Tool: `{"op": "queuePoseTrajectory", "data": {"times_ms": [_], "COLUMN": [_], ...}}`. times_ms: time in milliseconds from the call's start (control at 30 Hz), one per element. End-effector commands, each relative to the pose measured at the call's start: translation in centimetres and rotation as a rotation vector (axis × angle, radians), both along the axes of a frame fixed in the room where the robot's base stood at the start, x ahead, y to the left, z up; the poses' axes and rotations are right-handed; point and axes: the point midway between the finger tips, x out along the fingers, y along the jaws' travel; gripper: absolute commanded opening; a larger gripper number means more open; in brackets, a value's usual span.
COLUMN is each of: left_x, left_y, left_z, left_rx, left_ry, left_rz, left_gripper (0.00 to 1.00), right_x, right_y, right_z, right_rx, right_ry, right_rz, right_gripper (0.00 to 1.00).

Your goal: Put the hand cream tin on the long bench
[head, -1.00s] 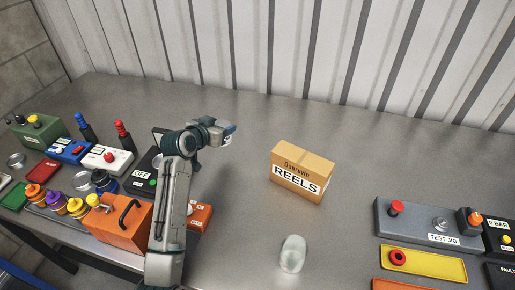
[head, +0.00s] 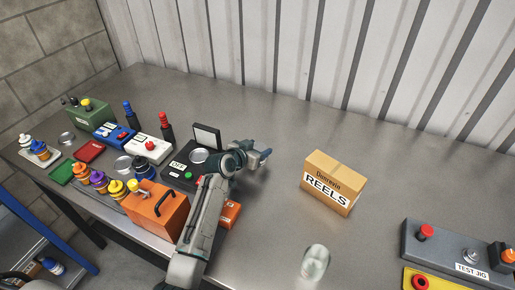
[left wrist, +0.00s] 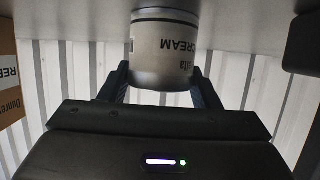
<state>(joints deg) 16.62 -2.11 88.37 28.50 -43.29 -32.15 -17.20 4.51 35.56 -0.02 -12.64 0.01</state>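The hand cream tin (left wrist: 165,55) is a silver-grey cylinder with an upside-down "CREAM" label in the left wrist view. The fingers of my left gripper (left wrist: 163,90) lie against both its sides, so the gripper looks shut on it. In the head view my left gripper (head: 264,158) is over the long bench (head: 290,135), left of the cardboard box; the tin is hard to make out there. The bench is a grey metal top along the wall. I cannot tell whether the tin's base touches the bench. My right gripper is not in view.
A cardboard REELS box (head: 334,183) stands right of the gripper, and a clear glass-like object (head: 315,262) nearer the front. Left are an orange case (head: 157,205), a black OFF box (head: 180,172) and several bottles. A test jig (head: 440,250) is at right. The back middle is clear.

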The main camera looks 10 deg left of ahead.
Motion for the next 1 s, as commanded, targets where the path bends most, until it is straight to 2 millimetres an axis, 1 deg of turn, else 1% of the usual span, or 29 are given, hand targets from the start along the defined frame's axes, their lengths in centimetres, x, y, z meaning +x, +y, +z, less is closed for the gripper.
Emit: {"op": "queuePoseTrajectory", "data": {"times_ms": [33, 100, 333, 433, 467, 567, 800, 1000], "left_x": [0.0, 0.0, 0.0, 0.0, -0.2, -1.1, -4.2, -6.0], "left_y": [0.0, 0.0, 0.0, 0.0, 0.1, 0.5, 1.8, 2.5], "left_z": [0.0, 0.0, 0.0, 0.4, 0.3, 0.5, 1.8, 2.8], "left_rx": [0.0, 0.0, 0.0, 0.0, 0.0, 0.002, 0.003, 0.002], "left_ry": [0.001, 0.001, 0.001, 0.001, 0.001, 0.0, -0.001, 0.0], "left_rz": [0.0, 0.0, 0.0, 0.0, 0.0, 0.001, 0.0, -0.001], "left_gripper": [0.67, 0.77, 0.77, 0.77, 0.77, 0.77, 0.77, 0.77], "right_x": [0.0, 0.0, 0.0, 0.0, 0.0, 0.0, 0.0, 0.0], "right_y": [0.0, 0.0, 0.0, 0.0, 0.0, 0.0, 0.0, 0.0], "right_z": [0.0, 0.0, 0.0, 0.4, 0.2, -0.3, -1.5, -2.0], "right_rx": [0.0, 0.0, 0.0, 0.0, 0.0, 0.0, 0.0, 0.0], "right_ry": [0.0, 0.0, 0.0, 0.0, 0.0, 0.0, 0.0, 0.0], "right_rz": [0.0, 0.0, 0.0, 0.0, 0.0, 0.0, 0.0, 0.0], "right_gripper": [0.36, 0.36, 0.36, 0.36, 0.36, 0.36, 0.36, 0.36]}}
